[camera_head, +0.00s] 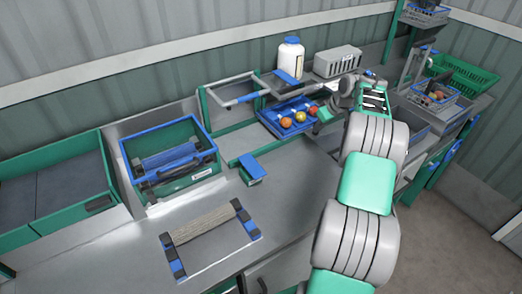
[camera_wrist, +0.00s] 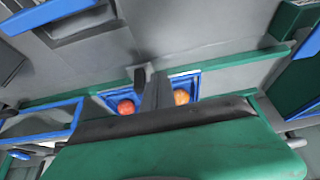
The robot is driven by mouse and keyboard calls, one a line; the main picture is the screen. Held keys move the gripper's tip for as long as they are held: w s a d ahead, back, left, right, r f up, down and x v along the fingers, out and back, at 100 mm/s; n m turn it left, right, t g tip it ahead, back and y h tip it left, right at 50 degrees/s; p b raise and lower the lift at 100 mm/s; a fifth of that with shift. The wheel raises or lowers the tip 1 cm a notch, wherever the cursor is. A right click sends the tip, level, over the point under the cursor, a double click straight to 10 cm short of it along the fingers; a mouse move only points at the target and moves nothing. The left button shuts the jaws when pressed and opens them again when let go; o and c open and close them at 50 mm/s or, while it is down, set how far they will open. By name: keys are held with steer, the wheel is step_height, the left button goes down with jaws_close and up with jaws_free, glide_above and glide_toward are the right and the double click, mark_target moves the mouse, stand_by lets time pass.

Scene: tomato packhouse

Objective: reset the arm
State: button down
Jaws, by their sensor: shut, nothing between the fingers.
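My arm reaches from the lower right over the counter (camera_head: 290,195) toward the back in the head view. My gripper shows in the wrist view (camera_wrist: 151,88) with its two dark fingers together and nothing held between them. In the head view the fingertips are small and hard to make out near the right side of a blue tray (camera_head: 268,121). The tray holds a few red and orange tomatoes (camera_head: 286,122). In the wrist view a red tomato (camera_wrist: 126,107) and an orange one (camera_wrist: 181,97) show on either side of the fingers.
A white bottle (camera_head: 290,58) and a grey box (camera_head: 337,61) stand behind the tray. A blue-rimmed green bin (camera_head: 132,158) and a blue-ended frame (camera_head: 211,240) are at left. Crates, including a green one (camera_head: 465,75), stand at right. The middle counter is largely clear.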

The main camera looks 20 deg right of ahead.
steer(key=shift+s+d+r, duration=0.1)
steer(key=shift+s+r, duration=0.3)
steer(key=shift+r, duration=0.2)
steer(key=s+a+r, duration=0.3)
steer(key=a+r, duration=0.2)
steer(key=a, duration=0.5)
steer(key=s+a+r, duration=0.3)
steer(key=a+r, duration=0.3)
steer(key=a, duration=0.5)
steer(key=s+a+f+m, duration=0.1)
steer(key=s+a, duration=0.6)
steer(key=s, duration=0.3)
steer(key=s+a+f+m+g+h, duration=0.1)
steer(key=s+a+f, duration=0.1)
steer(key=s+a, duration=0.4)
steer(key=s, duration=0.4)
steer(key=shift+s+a, duration=0.35)
steer(key=shift+s, duration=0.05)
steer(key=c, duration=2.2)
jaws_free()
